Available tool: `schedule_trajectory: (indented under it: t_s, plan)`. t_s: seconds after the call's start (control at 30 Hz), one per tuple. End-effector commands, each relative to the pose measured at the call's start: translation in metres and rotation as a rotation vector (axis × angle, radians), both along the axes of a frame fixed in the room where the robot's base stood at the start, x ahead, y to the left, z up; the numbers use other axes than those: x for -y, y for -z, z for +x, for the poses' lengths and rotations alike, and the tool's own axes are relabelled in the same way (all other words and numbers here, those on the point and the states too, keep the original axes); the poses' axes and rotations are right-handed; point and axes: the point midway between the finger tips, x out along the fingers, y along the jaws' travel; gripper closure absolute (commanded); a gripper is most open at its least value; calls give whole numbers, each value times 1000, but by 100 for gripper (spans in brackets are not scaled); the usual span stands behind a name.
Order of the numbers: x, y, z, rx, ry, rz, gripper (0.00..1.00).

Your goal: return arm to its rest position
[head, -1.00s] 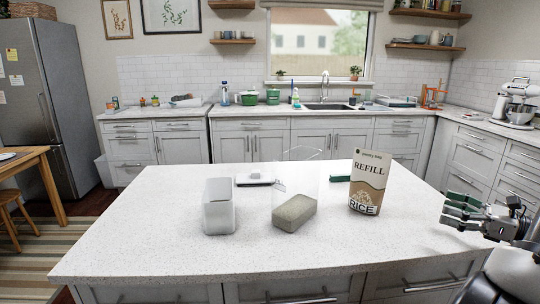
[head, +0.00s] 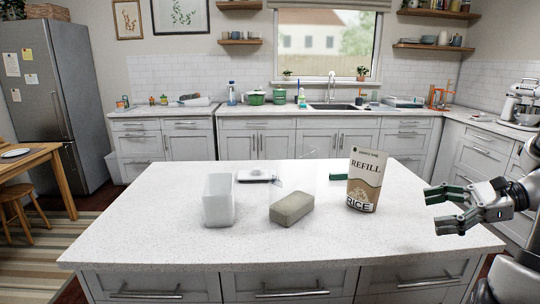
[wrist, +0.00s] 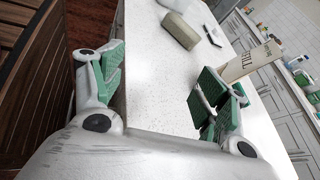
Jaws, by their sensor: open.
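My gripper (head: 438,208) is at the right of the head view, open and empty, with its green-padded fingers pointing left over the right end of the island counter. In the wrist view its fingers (wrist: 158,82) are spread wide with only counter and floor between them. The rice refill bag (head: 366,180) stands upright on the counter, left of and apart from my gripper. It also shows in the wrist view (wrist: 250,62), behind the right finger. Nothing is held.
The island (head: 150,228) bears a white container (head: 218,202), a grey-beige block (head: 291,209) by faint clear panes, a small flat device (head: 256,175) and a green item (head: 337,177). The counter's front strip is clear. A stand mixer (head: 519,105) is far right.

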Motion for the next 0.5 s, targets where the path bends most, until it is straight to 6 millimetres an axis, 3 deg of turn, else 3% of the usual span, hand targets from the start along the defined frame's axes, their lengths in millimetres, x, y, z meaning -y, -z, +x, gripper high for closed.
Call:
schedule_trajectory:
  t_s: [0.1, 0.27, 0.5]
  plan:
    - [-29, -11, -22, 47, -172, -177, 26]
    - [-57, -22, -66, 175, -483, -508, 26]
    - [-53, -45, -109, 496, -924, -1019, 26]
